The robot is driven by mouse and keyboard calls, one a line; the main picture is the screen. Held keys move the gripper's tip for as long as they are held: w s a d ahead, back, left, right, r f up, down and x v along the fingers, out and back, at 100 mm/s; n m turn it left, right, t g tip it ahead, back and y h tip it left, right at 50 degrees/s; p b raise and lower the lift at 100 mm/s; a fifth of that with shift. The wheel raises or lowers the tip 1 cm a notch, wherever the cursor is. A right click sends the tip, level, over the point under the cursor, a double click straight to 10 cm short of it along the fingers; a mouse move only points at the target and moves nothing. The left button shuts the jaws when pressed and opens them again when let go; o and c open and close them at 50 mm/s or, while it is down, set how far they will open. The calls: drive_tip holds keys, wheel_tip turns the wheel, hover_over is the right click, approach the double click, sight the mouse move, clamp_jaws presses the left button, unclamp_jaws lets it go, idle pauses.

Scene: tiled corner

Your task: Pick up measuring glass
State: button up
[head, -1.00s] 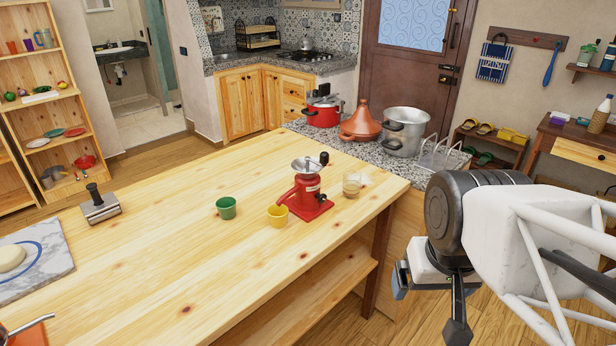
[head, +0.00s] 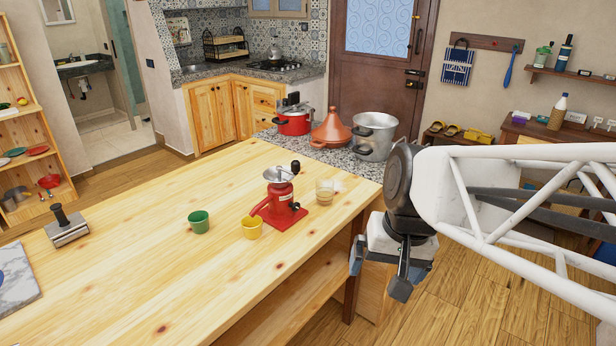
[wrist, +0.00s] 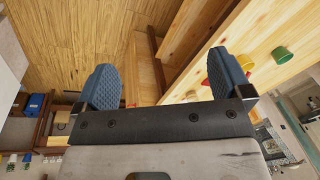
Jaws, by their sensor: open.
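The measuring glass (head: 325,192) is a small clear glass with some brownish content. It stands upright on the wooden table near its right end, just right of the red grinder (head: 281,205). I cannot make it out in the wrist view. My gripper (head: 378,273) is to the right of the table's end, apart from the glass and nearer the camera. In the wrist view my gripper (wrist: 166,80) has its two blue fingers wide apart with nothing between them.
A yellow cup (head: 251,228) and a green cup (head: 199,222) stand left of the grinder. The wooden table (head: 150,270) has free room at its front. Behind it, a stone counter (head: 345,162) holds a red pot (head: 294,122), a tagine (head: 331,130) and a steel pot (head: 374,138).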

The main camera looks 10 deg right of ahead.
drive_tip(key=w+a+f+m+g+y, duration=0.25)
drive_tip(key=w+m+y, duration=0.3)
drive_tip(key=w, duration=0.95)
drive_tip(key=m+t+y, duration=0.4)
drive_tip(key=m+y, duration=0.4)
drive_tip(key=m, duration=0.2)
approach(333, 191)
drive_tip(key=s+a+r, duration=0.5)
drive_tip(key=s+a, duration=0.5)
drive_tip(key=a, duration=0.1)
drive_tip(key=w+d+f+m+t, duration=0.1)
drive_tip(key=w+d+f, duration=0.1)
drive_tip(key=w, duration=0.1)
drive_tip(key=w+d+f+m+t+y, duration=0.1)
drive_tip(key=w+d+f+m+t, duration=0.1)
drive_tip(key=w+f, duration=0.1)
drive_tip(key=w+d+f+m+t, duration=0.1)
drive_tip(key=w+d+f+m, duration=0.1)
drive_tip(key=w+f, duration=0.1)
drive_tip(key=shift+w+d+m+t+y, duration=0.15)
drive_tip(key=shift+w+m+t+y, duration=0.1)
drive_tip(key=shift+w, duration=0.4)
drive_tip(key=shift+x, duration=1.3)
drive_tip(key=shift+x, duration=2.6)
